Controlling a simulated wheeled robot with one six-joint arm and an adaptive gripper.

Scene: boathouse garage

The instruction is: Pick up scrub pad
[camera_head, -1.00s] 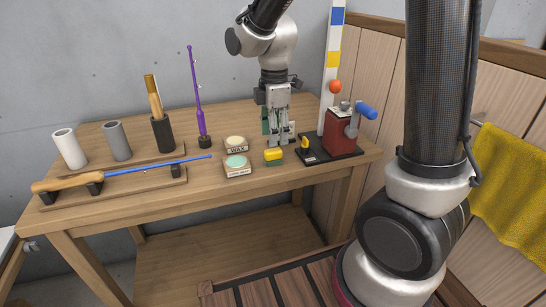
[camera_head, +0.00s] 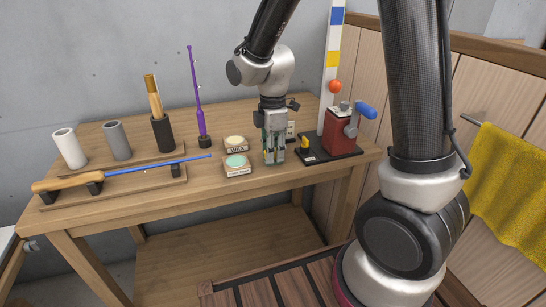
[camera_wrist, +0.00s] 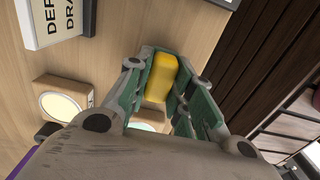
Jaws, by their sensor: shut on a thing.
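The scrub pad is a small yellow block; a green side showed on it earlier. In the wrist view the scrub pad (camera_wrist: 160,77) sits between the two green-lined fingers of my gripper (camera_wrist: 168,90), which is shut on it. In the head view my gripper (camera_head: 273,157) points down at the right part of the wooden workbench, and the fingers hide most of the pad. I cannot tell whether the pad touches the bench top.
Left of my gripper are a wax tin (camera_head: 235,144) and a tin with a green top (camera_head: 236,164). A red winch-like device (camera_head: 338,131) with a blue handle stands close on the right. A purple rod (camera_head: 198,100) stands upright behind. The bench front (camera_head: 215,195) is clear.

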